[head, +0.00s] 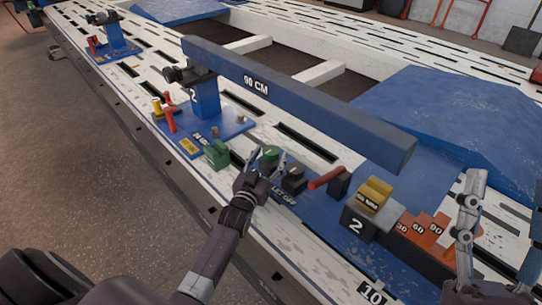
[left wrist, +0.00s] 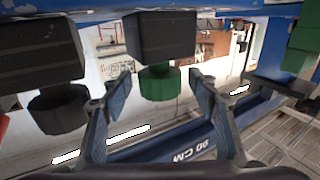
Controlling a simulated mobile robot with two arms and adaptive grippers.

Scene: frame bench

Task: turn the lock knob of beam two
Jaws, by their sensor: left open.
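Beam two is the long blue beam (head: 300,95) marked 90 CM, lying across a blue post (head: 206,98) marked 2. A green round knob (head: 269,153) stands on the blue base near the LET OFF label. My left gripper (head: 266,163) is open at this knob. In the left wrist view the green knob (left wrist: 160,83), below a black block (left wrist: 160,35), shows between the spread fingers (left wrist: 150,98); I cannot tell whether they touch it. Whether it is the lock knob is not readable. My right arm (head: 467,220) is at the right edge; its finger state is unclear.
Another green block (head: 216,154) stands left of the gripper. A red handle (head: 327,177), a yellow piece (head: 375,192) on a grey block marked 2, and orange steps (head: 425,232) lie to the right. Red and yellow levers (head: 170,117) stand by the post.

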